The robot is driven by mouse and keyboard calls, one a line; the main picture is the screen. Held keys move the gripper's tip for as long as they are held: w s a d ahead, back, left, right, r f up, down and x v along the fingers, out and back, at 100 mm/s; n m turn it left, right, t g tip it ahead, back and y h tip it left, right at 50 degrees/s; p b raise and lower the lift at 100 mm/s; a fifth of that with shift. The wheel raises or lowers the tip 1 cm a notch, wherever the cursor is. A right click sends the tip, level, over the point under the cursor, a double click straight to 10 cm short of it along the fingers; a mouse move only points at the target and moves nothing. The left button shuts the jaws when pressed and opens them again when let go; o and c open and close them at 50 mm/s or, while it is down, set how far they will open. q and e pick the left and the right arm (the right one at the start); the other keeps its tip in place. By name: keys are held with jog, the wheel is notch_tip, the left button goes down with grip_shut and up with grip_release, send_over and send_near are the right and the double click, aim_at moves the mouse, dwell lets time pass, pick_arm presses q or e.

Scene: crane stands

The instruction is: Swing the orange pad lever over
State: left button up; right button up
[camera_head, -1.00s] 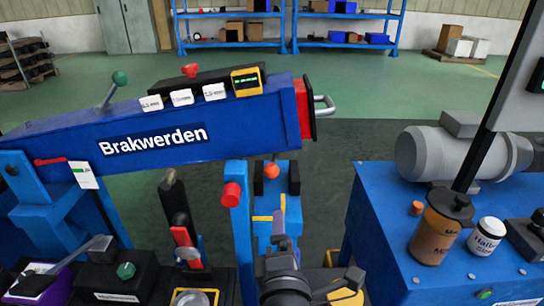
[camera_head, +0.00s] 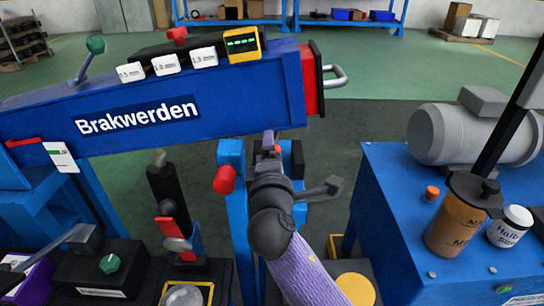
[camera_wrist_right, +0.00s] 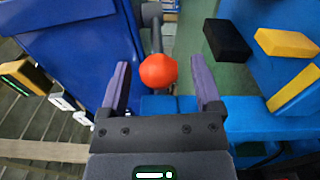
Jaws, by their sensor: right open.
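The orange ball-shaped pad (camera_wrist_right: 158,70) of the lever shows in the right wrist view, on a grey rod (camera_wrist_right: 157,35). My right gripper (camera_wrist_right: 160,64) is open, with one finger on each side of the pad in that view. A gap shows on both sides; I cannot tell how far the pad is in depth. In the head view, my right arm (camera_head: 300,265) comes up from the bottom middle and covers most of the pad and its blue stand (camera_head: 230,155). My left gripper is not in view.
A blue crane boom marked Brakwerden (camera_head: 140,118) spans the left side. A red knob (camera_head: 224,180) stands just left of my right arm. A blue bench (camera_head: 400,225) at right carries a grey motor (camera_head: 465,135), a brown canister (camera_head: 455,220) and a white can (camera_head: 510,227).

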grip_shut()
dwell(1.0)
dwell(0.4)
